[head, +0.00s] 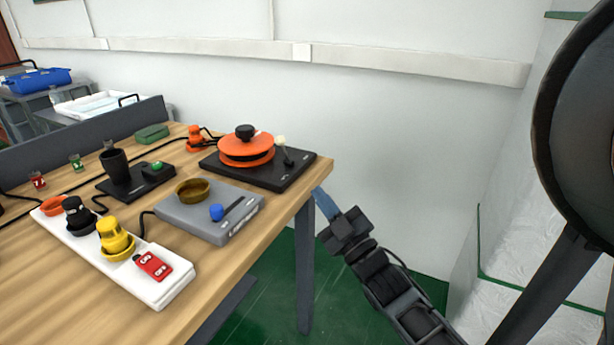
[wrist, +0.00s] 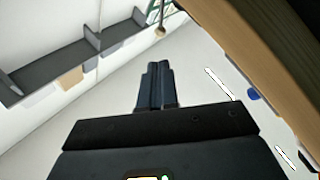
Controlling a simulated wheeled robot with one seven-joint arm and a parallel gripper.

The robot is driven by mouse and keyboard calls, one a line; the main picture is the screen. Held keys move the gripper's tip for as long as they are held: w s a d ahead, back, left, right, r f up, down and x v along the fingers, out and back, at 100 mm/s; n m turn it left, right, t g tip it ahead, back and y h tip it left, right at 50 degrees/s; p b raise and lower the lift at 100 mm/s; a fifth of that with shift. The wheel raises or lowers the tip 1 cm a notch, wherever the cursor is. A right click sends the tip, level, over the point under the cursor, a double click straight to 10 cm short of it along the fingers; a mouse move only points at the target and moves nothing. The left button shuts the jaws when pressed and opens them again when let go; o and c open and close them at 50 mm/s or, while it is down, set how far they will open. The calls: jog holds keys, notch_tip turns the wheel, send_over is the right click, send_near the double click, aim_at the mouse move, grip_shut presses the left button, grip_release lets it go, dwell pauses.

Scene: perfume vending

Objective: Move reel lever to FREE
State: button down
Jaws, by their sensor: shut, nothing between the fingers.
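The orange reel (head: 246,149) with a black top knob sits on a black base plate (head: 290,178) at the table's far right corner. The reel lever (head: 281,141) stands on that plate right of the reel, a thin stalk with a cream ball on top. Its ball seems to show in the wrist view (wrist: 160,31), beyond the fingertips. No FREE marking is readable. My gripper (head: 322,196) is shut and empty, just off the table's right edge, apart from the lever and nearer the camera. Its closed fingers show in the wrist view (wrist: 157,68).
A grey box (head: 208,226) with a blue knob (head: 217,212) and a brass-coloured bowl (head: 193,191) stands in front of the reel. A white tray (head: 165,290) with yellow, black and red items lies nearer. The wooden table edge (head: 308,196) is close to my gripper. Right of the table is open floor.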

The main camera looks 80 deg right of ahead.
aim_at(283, 144)
jog(key=p+x, duration=0.3)
jog(key=x, duration=0.9)
jog(key=shift+a+r, duration=0.1)
jog(key=shift+a, duration=0.05)
jog(key=shift+w+d+r+p, duration=0.1)
jog(key=shift+w+d+p, duration=0.25)
jog(key=shift+w+d, duration=0.1)
